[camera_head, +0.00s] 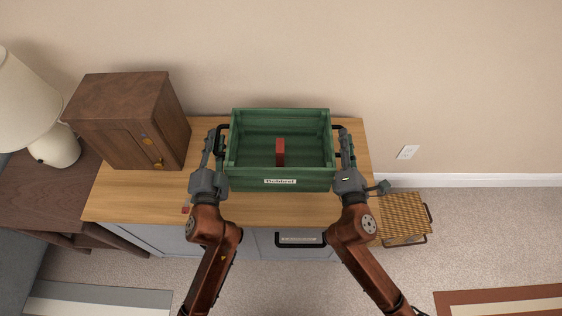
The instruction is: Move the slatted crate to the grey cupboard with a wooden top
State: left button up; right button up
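The green slatted crate (280,184) is upright over the wooden top (140,203) of the grey cupboard (262,243), near the wall. It appears to rest there, though its underside is hidden. It has a white front label and dark side handles. A red block (280,151) is inside it. My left gripper (214,143) is at the crate's left handle, and my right gripper (345,148) is at its right handle. From above I cannot tell whether the fingers are closed on the handles.
A dark brown wooden cabinet (120,125) stands on the left of the wooden top. A lamp (50,145) stands on a brown side table (45,200) further left. A wicker basket (404,216) is on the floor at right.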

pick_arm(q)
jog(key=shift+o, duration=1.1)
jog(key=shift+s+d+r, duration=0.1)
jog(key=shift+s+r, duration=0.1)
pick_arm(e)
jog(key=shift+o, duration=1.1)
jog(key=shift+s+a+r, duration=0.1)
jog(key=shift+s+r, duration=0.1)
pick_arm(q)
jog(key=shift+s+r, duration=0.3)
jog(key=shift+s, duration=0.1)
pick_arm(e)
jog(key=shift+s+r, duration=0.3)
jog(key=shift+s, duration=0.05)
pick_arm(q)
jog(key=shift+w+f, duration=0.35)
jog(key=shift+f, duration=0.05)
pick_arm(e)
jog(key=shift+w+f, duration=0.3)
jog(key=shift+f, duration=0.1)
jog(key=shift+s, duration=0.1)
pick_arm(q)
jog(key=s, duration=1.2)
jog(key=shift+f, duration=0.15)
pick_arm(e)
jog(key=s, duration=1.2)
